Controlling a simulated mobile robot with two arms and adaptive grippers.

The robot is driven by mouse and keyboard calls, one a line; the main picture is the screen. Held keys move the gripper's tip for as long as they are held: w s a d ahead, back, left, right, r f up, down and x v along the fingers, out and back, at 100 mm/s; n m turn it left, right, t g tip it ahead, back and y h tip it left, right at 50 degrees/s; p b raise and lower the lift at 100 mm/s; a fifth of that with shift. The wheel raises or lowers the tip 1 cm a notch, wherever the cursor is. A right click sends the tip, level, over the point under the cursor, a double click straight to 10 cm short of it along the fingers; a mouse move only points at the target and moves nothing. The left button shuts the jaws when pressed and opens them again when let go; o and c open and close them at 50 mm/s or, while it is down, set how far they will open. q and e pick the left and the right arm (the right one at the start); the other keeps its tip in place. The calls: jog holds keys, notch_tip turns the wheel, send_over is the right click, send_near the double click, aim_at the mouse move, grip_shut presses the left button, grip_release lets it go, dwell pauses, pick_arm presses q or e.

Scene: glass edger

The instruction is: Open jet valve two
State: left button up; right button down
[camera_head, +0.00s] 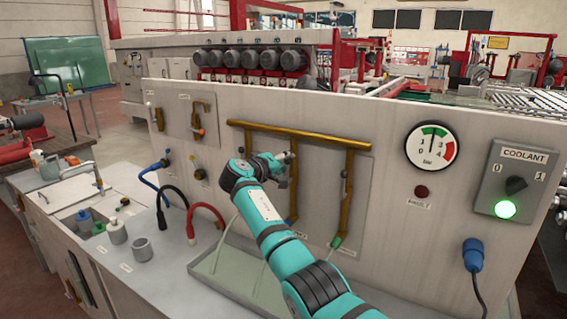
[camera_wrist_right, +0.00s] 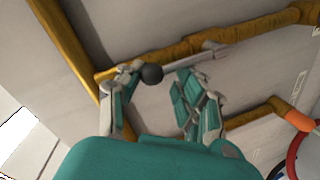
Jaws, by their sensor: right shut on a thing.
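A brass pipe manifold (camera_head: 300,136) with several downpipes runs across the grey panel. My right gripper (camera_head: 285,164) is at the middle downpipe (camera_head: 293,195) and hides its valve. In the right wrist view, a thin grey valve lever (camera_wrist_right: 186,66) with a dark ball knob (camera_wrist_right: 152,74) reaches between the fingers of my right gripper (camera_wrist_right: 155,90). The gripper is shut on the lever's knob end; the left finger lies against the knob, and contact on the other side is unclear. The right downpipe (camera_head: 349,195) has its own small handle (camera_head: 344,175). My left gripper is not in view.
A shallow tray (camera_head: 215,275) lies below the pipes. A pressure gauge (camera_head: 432,146) and a coolant switch (camera_head: 515,185) with a lit green lamp are at the right. Red, black and blue hoses and several small containers stand on the left bench.

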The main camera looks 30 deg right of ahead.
jog(key=shift+s+f, duration=0.15)
jog(key=shift+f, duration=0.65)
jog(key=c, duration=1.3)
grip_release()
jog(key=o, duration=0.5)
jog(key=shift+s+d+r, duration=0.1)
jog(key=shift+s+r, duration=0.05)
jog(key=shift+c, duration=0.2)
jog(key=shift+o, duration=0.9)
jog(key=shift+r, duration=0.15)
jog(key=shift+a+r, duration=0.15)
jog(key=shift+a, duration=0.1)
jog(key=v, duration=1.1)
jog(key=shift+a, duration=0.15)
